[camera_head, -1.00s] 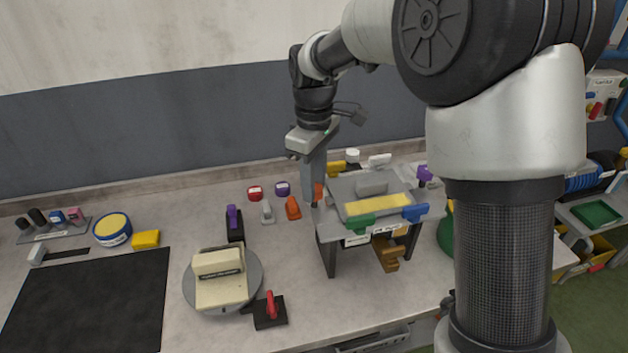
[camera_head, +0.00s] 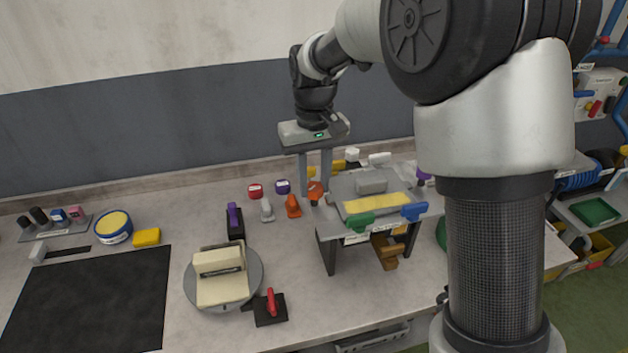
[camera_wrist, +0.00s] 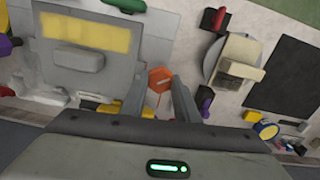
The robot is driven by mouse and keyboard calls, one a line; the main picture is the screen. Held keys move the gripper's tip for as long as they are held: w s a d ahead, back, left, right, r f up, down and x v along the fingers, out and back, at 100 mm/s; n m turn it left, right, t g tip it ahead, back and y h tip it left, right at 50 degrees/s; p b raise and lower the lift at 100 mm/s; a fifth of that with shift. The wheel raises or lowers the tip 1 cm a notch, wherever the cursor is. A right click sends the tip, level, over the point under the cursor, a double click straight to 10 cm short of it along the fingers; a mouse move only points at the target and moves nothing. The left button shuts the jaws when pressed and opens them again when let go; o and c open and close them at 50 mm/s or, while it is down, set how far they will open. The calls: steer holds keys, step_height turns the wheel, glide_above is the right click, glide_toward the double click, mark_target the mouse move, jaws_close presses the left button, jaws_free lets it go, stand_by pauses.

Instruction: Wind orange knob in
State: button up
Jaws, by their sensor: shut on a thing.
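The orange knob (camera_head: 315,190) sits at the left side of the grey raised fixture (camera_head: 345,184) with the yellow panel. My gripper (camera_head: 315,186) points straight down over it, with one finger on each side, shut on the knob. In the wrist view the orange knob (camera_wrist: 160,76) shows between the two fingers, beside the fixture's grey plate (camera_wrist: 90,85). The knob's lower part and shaft are hidden. A separate orange clamp-like piece (camera_head: 293,206) lies on the bench just left of the fixture.
Green (camera_head: 361,224) and blue (camera_head: 414,211) handles stick out at the fixture's front. A grey turntable (camera_head: 254,270) with a cream block, a purple-handled clamp (camera_head: 234,220) and a red-handled clamp (camera_head: 270,306) stand left.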

mark_target(314, 186)
stand_by(0.3)
steer(key=o, duration=1)
steer(key=shift+o, duration=0.2)
steer(key=shift+r, duration=0.1)
step_height(314, 186, up, 17)
steer(key=shift+r+p, duration=0.15)
steer(key=shift+p, duration=0.15)
